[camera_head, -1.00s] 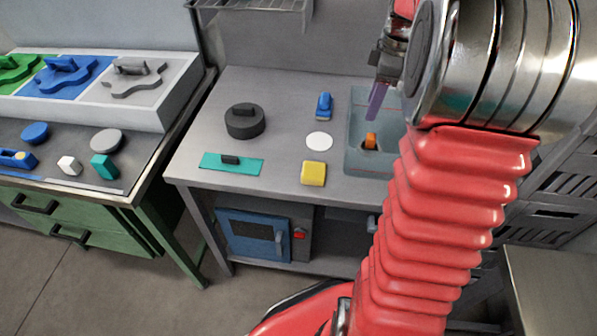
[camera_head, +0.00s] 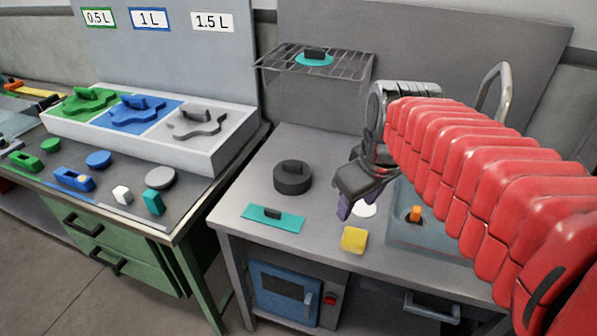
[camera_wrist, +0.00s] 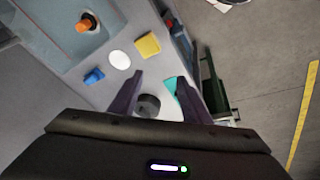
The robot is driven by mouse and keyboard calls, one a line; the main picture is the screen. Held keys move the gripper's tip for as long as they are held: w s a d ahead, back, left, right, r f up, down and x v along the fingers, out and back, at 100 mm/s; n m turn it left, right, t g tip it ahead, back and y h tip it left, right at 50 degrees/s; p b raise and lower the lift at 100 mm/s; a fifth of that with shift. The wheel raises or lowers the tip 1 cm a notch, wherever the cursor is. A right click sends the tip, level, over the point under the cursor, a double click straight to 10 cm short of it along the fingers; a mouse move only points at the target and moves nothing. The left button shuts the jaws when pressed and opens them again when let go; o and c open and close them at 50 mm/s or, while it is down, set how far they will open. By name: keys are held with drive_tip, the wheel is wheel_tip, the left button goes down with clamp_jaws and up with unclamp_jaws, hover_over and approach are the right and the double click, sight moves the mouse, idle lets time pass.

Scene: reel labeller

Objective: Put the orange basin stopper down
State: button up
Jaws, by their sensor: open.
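The orange basin stopper (camera_head: 415,213) stands in the grey-blue basin (camera_head: 400,232) at the right of the grey bench. In the wrist view the stopper (camera_wrist: 86,23) is at the upper left, inside the basin (camera_wrist: 62,38). My gripper (camera_head: 344,208) hangs over the bench, left of the basin and apart from the stopper. In the wrist view its two dark purple fingers (camera_wrist: 158,98) are spread wide with nothing held between them.
Near my gripper are a yellow block (camera_head: 354,239), a white disc (camera_head: 364,210), a dark round lidded pot (camera_head: 292,177) and a teal plate (camera_head: 272,218). A wire rack (camera_head: 330,68) is above. A blue item (camera_wrist: 94,76) shows in the wrist view. Bare bench lies at the back (camera_head: 300,140).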

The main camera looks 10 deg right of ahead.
drive_tip(key=s+a+f+m+t, duration=0.1)
drive_tip(key=s+a+f+m, duration=0.1)
drive_tip(key=s+a, duration=0.5)
drive_tip(key=shift+f+m+t, duration=0.25)
drive_tip(key=shift+m+t, duration=0.15)
drive_tip(key=shift+m, duration=0.4)
drive_tip(key=shift+s, duration=0.1)
drive_tip(key=shift+c, duration=0.4)
drive_tip(key=shift+c, duration=1.1)
